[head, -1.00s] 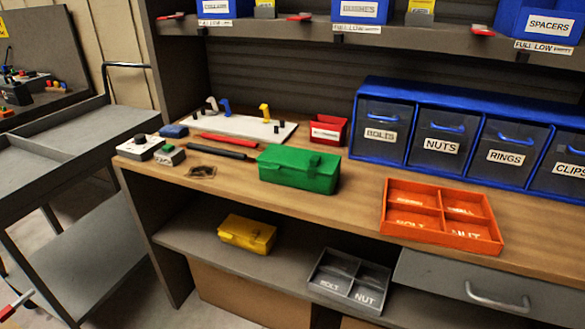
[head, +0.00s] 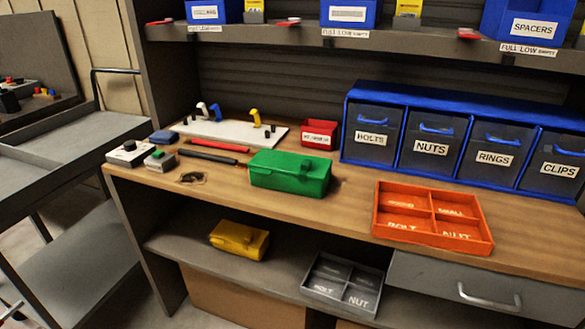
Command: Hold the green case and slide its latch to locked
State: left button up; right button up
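The green case (head: 289,176) sits upright and closed on the wooden bench top, near the front edge and about the middle of the head view. A raised green piece, which looks like the latch (head: 311,168), is on its top toward the right. I cannot tell its position from here. Neither of my grippers shows in the head view, and nothing touches the case.
An orange divided tray (head: 484,215) lies right of the case. Blue drawers (head: 399,91) stand behind it. Red and dark rods (head: 208,156) lie to the left. A yellow case (head: 239,239) and grey tray (head: 342,284) are on the lower shelf. A grey cart (head: 60,150) stands left.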

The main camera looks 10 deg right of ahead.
aim_at(305, 165)
jog(key=i+j+z, duration=0.55)
jog(key=z, duration=0.15)
jog(key=i+j+z, duration=0.2)
jog(key=j+z, duration=0.15)
jog(key=j, duration=0.15)
